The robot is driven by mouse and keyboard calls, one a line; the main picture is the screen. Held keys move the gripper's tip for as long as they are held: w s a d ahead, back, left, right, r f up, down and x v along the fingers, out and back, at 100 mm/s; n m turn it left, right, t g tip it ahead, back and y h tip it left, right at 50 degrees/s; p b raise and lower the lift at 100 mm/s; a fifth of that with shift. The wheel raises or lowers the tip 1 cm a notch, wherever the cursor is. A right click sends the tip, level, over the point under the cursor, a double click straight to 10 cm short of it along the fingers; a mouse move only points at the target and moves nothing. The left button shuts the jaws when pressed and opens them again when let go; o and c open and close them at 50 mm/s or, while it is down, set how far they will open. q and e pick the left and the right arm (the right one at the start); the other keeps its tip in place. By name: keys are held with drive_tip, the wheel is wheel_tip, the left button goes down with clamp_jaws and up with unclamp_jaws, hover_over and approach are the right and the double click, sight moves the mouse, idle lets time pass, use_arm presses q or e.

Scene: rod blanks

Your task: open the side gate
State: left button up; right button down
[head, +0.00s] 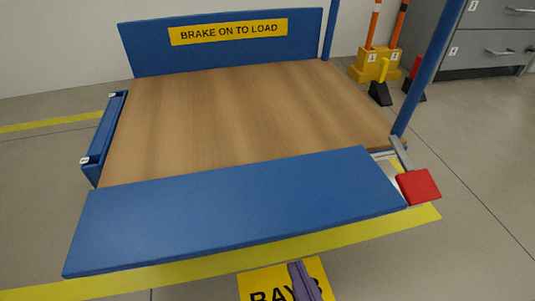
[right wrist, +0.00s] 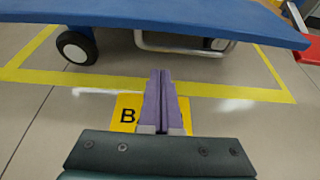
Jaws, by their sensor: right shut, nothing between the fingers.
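The cart's near side gate is a plain blue panel (head: 230,212) along the near edge of the wooden deck (head: 235,110). Its broad face shows from above and it leans outward toward me, close to flat; its exact tilt is hard to tell. In the right wrist view the panel (right wrist: 170,13) crosses the top, above the wheels. My right gripper (head: 303,280) is on the near side of the gate, apart from it, above the yellow bay sign. Its purple fingers (right wrist: 161,75) are together and empty. My left gripper is not in view.
A red pedal (head: 418,186) on a grey arm sticks out at the cart's right corner. A blue post (head: 428,70) rises there. The far panel (head: 220,48) stands upright. Yellow tape (head: 300,245) and a bay sign (head: 262,284) mark the floor. Wheel chocks (head: 380,92) stand behind.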

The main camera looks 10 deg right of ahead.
sight(290, 235)
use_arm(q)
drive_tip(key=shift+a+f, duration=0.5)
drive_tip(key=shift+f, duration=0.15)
use_arm(e)
drive_tip(key=shift+w+a+r, duration=0.15)
drive_tip(key=shift+w+r, duration=0.5)
drive_tip(key=shift+r, duration=0.1)
drive_tip(key=shift+w+a+r, duration=0.15)
drive_tip(key=shift+w+r, duration=0.5)
drive_tip(key=shift+r, duration=0.1)
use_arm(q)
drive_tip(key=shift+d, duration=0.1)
use_arm(e)
drive_tip(key=shift+d, duration=0.1)
wheel_tip(290, 235, up, 3)
drive_tip(key=g+p, duration=0.2)
drive_tip(key=p, duration=0.5)
drive_tip(key=shift+w+g+p, duration=0.1)
drive_tip(key=shift+g+p, duration=0.2)
drive_tip(key=shift+p, duration=0.4)
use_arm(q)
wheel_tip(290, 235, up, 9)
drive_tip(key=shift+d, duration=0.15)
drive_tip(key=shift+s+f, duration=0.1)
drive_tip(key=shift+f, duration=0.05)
use_arm(e)
drive_tip(key=shift+f, duration=0.1)
